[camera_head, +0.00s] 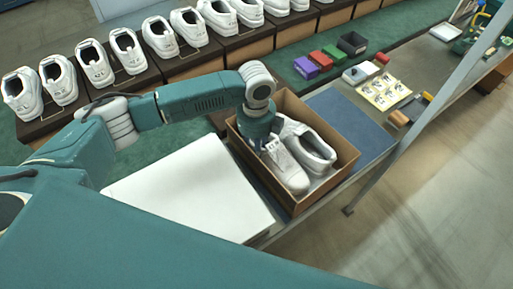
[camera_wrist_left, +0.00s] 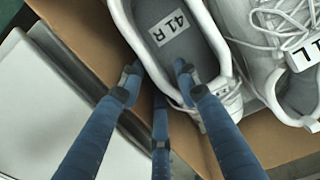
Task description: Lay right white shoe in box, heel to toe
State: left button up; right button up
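The brown box (camera_head: 342,164) holds two white shoes side by side, pointing opposite ways. The right shoe, marked 41 R (camera_wrist_left: 172,28) in the left wrist view, lies along the box wall nearer the white lid. In the head view this shoe (camera_head: 287,170) points its toe to the lower right. The other shoe (camera_head: 312,147), with an L tag (camera_wrist_left: 303,50), has its opening toward the lower right. My left gripper (camera_wrist_left: 158,72) is down in the box at the right shoe's opening, its fingers spread around the near side wall. Whether they press on it is unclear. My right gripper is out of view.
A white lid-like panel (camera_head: 195,190) lies left of the box. A blue mat (camera_head: 350,122) is to its right. Several white shoes stand on a dark rack (camera_head: 228,45) behind. Small coloured boxes (camera_head: 320,60) and a yellow-marked sheet (camera_head: 385,92) lie farther right.

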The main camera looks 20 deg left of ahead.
pick_arm(q)
notch_tip(320, 180, up, 12)
jog(key=shift+f, duration=0.15)
